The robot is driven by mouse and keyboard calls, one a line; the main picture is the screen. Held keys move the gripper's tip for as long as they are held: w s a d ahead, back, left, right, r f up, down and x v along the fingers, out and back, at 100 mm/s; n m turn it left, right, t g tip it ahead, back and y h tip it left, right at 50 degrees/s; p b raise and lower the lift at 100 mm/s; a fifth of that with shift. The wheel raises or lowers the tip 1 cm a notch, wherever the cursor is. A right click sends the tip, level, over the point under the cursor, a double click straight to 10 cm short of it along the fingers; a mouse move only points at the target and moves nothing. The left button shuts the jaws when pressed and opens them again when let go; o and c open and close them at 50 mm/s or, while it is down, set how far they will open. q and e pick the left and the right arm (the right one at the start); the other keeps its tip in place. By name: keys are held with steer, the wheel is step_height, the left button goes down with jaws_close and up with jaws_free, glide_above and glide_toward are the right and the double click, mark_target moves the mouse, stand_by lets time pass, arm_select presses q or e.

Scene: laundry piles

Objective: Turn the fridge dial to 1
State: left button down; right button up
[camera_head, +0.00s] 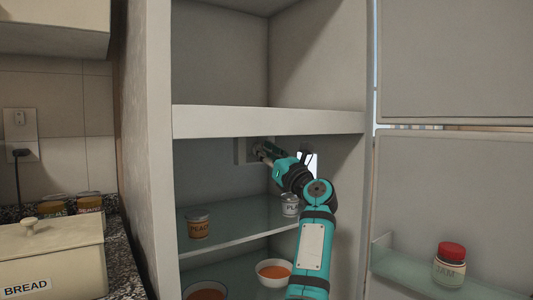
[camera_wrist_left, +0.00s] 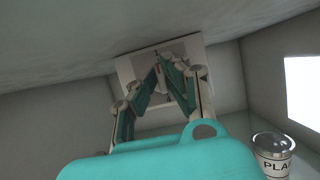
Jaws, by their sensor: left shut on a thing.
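The fridge (camera_head: 270,122) stands open in front of me. In the left wrist view the panel (camera_wrist_left: 125,70) is straight ahead. My left gripper (camera_head: 262,150) reaches to the panel and is shut on the dial; its fingertips (camera_wrist_left: 166,66) meet at the panel's middle. The fingers cover most of the dial, so its marks and setting cannot be read. My right gripper is in neither view.
A glass shelf (camera_head: 240,232) below holds a peach can (camera_head: 198,224) and a second can (camera_head: 290,205), close under my arm. Bowls of orange food (camera_head: 273,272) stand lower. The open door at right holds a jam jar (camera_head: 449,268). A bread bin (camera_head: 55,262) is at left.

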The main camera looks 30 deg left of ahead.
arm_select(q)
steer(key=shift+r, duration=0.3)
steer(key=c, duration=1.1)
jaws_free()
steer(key=shift+a+f, duration=0.15)
steer(key=shift+f, duration=0.15)
steer(key=v, duration=1.2)
